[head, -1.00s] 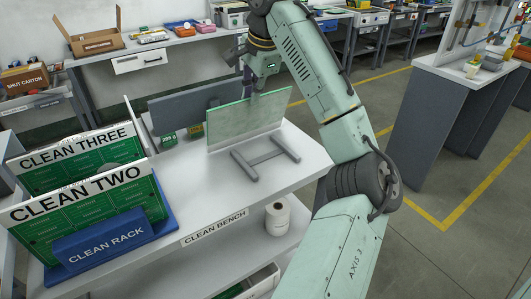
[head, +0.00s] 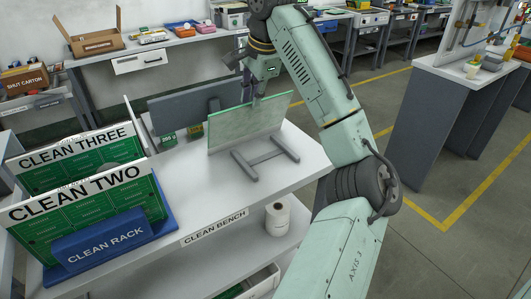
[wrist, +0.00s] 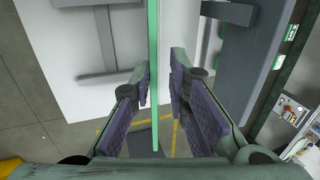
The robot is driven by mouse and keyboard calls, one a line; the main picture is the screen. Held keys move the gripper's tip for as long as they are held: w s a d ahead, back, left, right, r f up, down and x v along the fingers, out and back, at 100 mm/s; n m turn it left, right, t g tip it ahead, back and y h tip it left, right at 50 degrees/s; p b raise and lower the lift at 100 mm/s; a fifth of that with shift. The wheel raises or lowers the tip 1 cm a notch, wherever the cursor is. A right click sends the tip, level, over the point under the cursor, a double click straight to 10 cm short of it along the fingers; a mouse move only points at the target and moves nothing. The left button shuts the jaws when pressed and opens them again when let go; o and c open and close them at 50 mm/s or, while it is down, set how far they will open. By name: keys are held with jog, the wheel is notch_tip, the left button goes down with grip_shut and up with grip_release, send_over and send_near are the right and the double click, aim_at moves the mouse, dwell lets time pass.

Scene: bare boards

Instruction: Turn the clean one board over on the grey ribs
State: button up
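The pale board with a green edge (head: 248,127), which I take to be clean one, stands on edge near the back end of the grey ribs (head: 258,160). Its near face is plain, with no label visible. My gripper (head: 252,82) is at the board's top edge, its fingers spread. In the wrist view the board shows edge-on as a thin green strip (wrist: 154,60) between the fingers of my gripper (wrist: 160,70). The right finger is clearly apart from it; the left one is close, and I cannot tell whether it touches. The grey ribs (wrist: 107,45) lie to its left there.
The blue clean rack (head: 110,243) holds the clean two (head: 40,225) and clean three (head: 55,172) boards at the left of the white bench (head: 205,207). A dark grey panel (head: 180,108) and small green boxes (head: 168,140) stand behind the board. The bench front is clear.

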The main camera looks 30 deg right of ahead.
aim_at(250, 120)
jog(key=shift+w+f, duration=0.1)
jog(key=shift+f, duration=0.25)
jog(key=shift+x, duration=1.2)
jog(key=shift+c, duration=0.4)
grip_shut()
dwell(0.6)
jog(key=shift+r, duration=2)
